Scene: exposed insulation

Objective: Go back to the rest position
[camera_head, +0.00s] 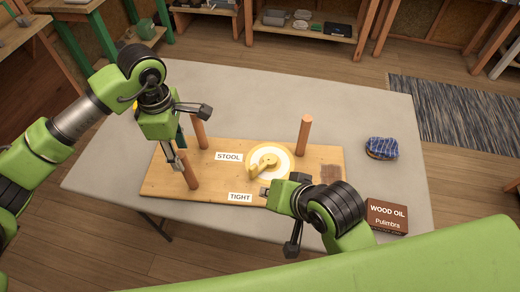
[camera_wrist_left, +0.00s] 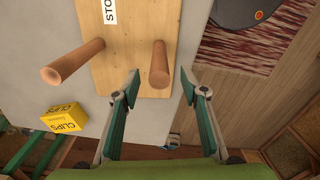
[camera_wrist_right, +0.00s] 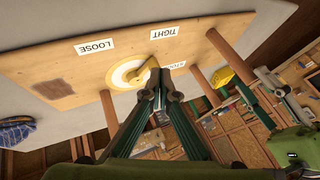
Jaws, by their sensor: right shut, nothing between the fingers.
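My left gripper (camera_head: 177,158) is above the left end of the wooden board. Its fingers are apart and empty in the left wrist view (camera_wrist_left: 160,80), with a wooden leg (camera_wrist_left: 158,65) beyond the gap; whether they touch it I cannot tell. My right gripper (camera_head: 266,191) is at the board's near edge, beside the TIGHT label (camera_head: 240,197). Its fingertips are together and empty in the right wrist view (camera_wrist_right: 160,74), close to the yellow knob (camera_head: 264,163) on its round pale dial. Part of the board behind the right arm is hidden.
The board (camera_head: 160,180) carries three visible upright legs, one at its right (camera_head: 304,135). A yellow CLIPS box (camera_wrist_left: 62,118) stands left. The table's far side (camera_head: 280,95) is clear.

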